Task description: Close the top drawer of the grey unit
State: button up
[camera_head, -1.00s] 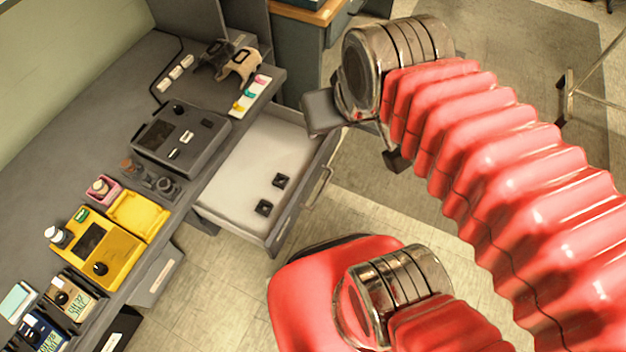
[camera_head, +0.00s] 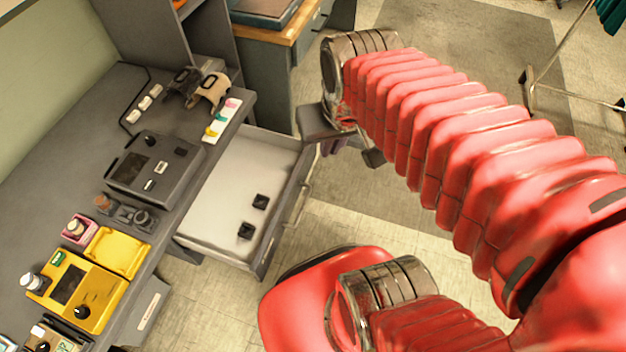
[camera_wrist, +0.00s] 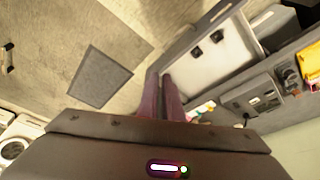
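The grey unit (camera_head: 75,120) runs along the left of the head view. Its top drawer (camera_head: 225,190) is pulled out, showing a pale inside with two small black blocks (camera_head: 253,215). The drawer front with its handle (camera_head: 298,212) faces right. The open drawer also shows in the wrist view (camera_wrist: 215,62), to the right of the fingers. My gripper (camera_wrist: 160,75) has two dark purple fingers lying almost together, with only a thin gap and nothing visible between them. In the head view my gripper (camera_head: 335,146) is partly hidden behind the wrist, beside the drawer's far front corner, seemingly apart from it.
On the unit's top stand a grey device (camera_head: 152,175), a yellow device (camera_head: 75,290), a pink box (camera_head: 78,229) and a tan item (camera_head: 210,92). A wood-topped cabinet (camera_head: 270,60) stands behind the drawer. A metal rack (camera_head: 560,85) is at the upper right.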

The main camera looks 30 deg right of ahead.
jog(key=d+f+g, duration=0.1)
jog(key=f, duration=0.1)
jog(key=d+f+m, duration=0.1)
jog(key=d+f, duration=0.1)
jog(key=d+f+m+g, duration=0.1)
jog(key=f, duration=0.1)
jog(key=shift+s+d+f+g+y, duration=0.1)
jog(key=shift+d+f+g+y, duration=0.2)
jog(key=shift+y, duration=0.1)
grip_shut()
jog(key=s+d+f+m+t+y, duration=0.2)
jog(key=f+m+y, duration=0.6)
jog(key=f, duration=0.5)
jog(key=s+d+f+m+t+y, duration=0.1)
jog(key=s+f+m+t+y, duration=0.1)
jog(key=f+m+y, duration=0.65)
jog(key=w+d+f+m+t+h, duration=0.4)
jog(key=w+d+f+m+t, duration=0.1)
jog(key=w+m+t, duration=0.1)
jog(key=shift+w+t, duration=0.6)
jog(key=shift+t, duration=0.3)
jog(key=shift+f, duration=0.1)
